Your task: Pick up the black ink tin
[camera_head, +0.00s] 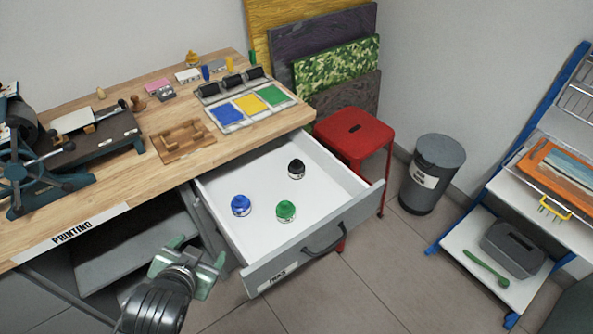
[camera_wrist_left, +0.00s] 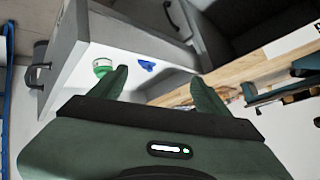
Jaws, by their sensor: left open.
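The black ink tin (camera_head: 296,169) stands in the open white drawer (camera_head: 255,178), toward its back right. A blue ink tin (camera_head: 241,205) and a green ink tin (camera_head: 286,211) stand in the same drawer, nearer its front. My left gripper (camera_head: 190,257) is open and empty, left of the drawer's front corner and apart from every tin. In the left wrist view my left gripper's fingers (camera_wrist_left: 162,85) are spread, with the green tin (camera_wrist_left: 103,67) and the blue tin (camera_wrist_left: 147,66) beyond them. The black tin does not show there. My right gripper is not in view.
The drawer front with its handle (camera_head: 322,240) juts out below the wooden workbench (camera_head: 190,165). A red stool (camera_head: 354,133) stands close behind the drawer, and a grey bin (camera_head: 432,172) stands to the right. The floor in front is clear.

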